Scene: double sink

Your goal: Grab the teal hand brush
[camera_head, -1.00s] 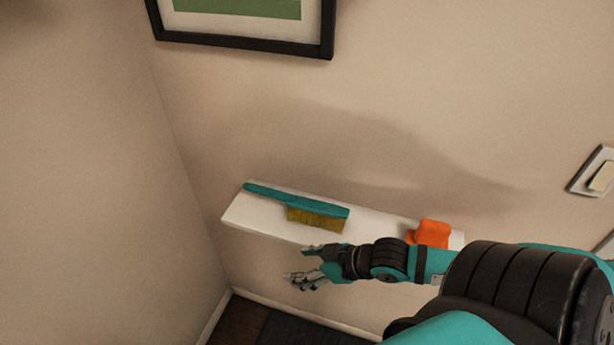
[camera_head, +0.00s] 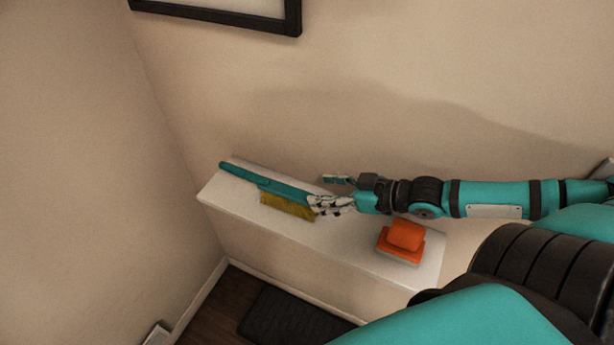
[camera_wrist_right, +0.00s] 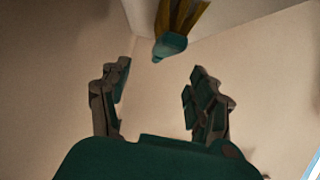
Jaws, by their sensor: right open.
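The teal hand brush (camera_head: 262,182) with yellow bristles (camera_head: 287,206) lies on the white shelf (camera_head: 240,203) in the head view, its handle pointing to the upper left. My right gripper (camera_head: 328,192) is open at the brush's right end, over the shelf. In the right wrist view, the brush's teal end (camera_wrist_right: 170,46) shows ahead of and between the open fingers (camera_wrist_right: 155,88), with nothing between the fingertips. The left gripper is not in view.
An orange object (camera_head: 405,236) sits on the shelf below my right forearm. The wall rises behind the shelf, with a framed picture (camera_head: 222,14) above. A side wall stands at the left, and a dark mat (camera_head: 290,318) lies on the floor.

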